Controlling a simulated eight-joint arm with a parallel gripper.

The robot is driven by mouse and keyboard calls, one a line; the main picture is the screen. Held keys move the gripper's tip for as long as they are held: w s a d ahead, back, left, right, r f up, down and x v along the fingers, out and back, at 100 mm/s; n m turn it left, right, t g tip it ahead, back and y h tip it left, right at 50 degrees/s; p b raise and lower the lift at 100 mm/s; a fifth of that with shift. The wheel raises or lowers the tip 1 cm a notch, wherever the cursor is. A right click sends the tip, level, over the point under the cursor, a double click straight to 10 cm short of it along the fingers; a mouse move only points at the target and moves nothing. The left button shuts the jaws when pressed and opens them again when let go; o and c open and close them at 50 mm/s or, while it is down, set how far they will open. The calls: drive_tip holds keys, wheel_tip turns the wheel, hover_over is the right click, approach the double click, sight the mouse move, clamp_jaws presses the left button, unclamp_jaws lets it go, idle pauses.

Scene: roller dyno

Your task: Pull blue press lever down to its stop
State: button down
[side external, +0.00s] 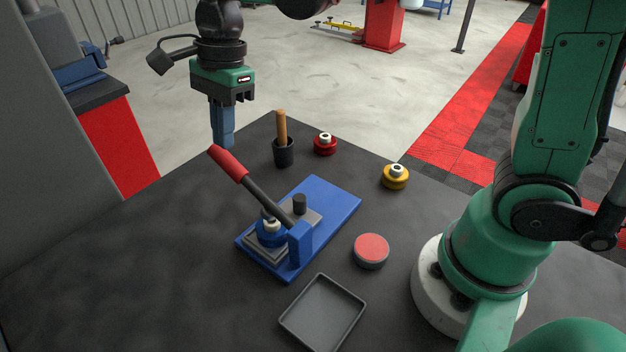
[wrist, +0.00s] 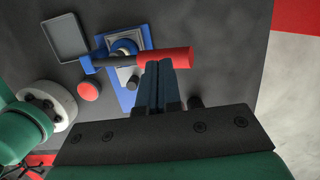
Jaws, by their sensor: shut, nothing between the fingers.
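The blue press (side external: 330,202) stands on the dark table. Its lever (side external: 268,198) is a black bar with a red grip (side external: 228,163), tilted up to the left. A blue ring-shaped part with a pale top (side external: 271,228) sits on the press's grey plate. My gripper (side external: 222,143) is shut and empty, pointing down just above the red grip's end. In the wrist view the fingertips (wrist: 160,64) overlap the lower edge of the red grip (wrist: 178,54). I cannot tell whether they touch it.
A grey tray (side external: 354,306) and a red-topped disc (side external: 371,250) lie at the front and right of the press. A black cup with a wooden handle (side external: 284,152), a red ring part (side external: 325,143) and a yellow one (side external: 396,177) stand behind. The table's left side is clear.

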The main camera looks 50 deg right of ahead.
sight(226, 155)
drive_tip(key=shift+f, duration=0.25)
idle(0.4)
drive_tip(key=shift+w+f, duration=0.2)
drive_tip(key=shift+f, duration=1.35)
drive_tip(key=shift+w+f, duration=0.2)
drive_tip(key=shift+f, duration=1.1)
drive_tip(key=shift+r, duration=5.05)
drive_tip(key=shift+d, duration=0.1)
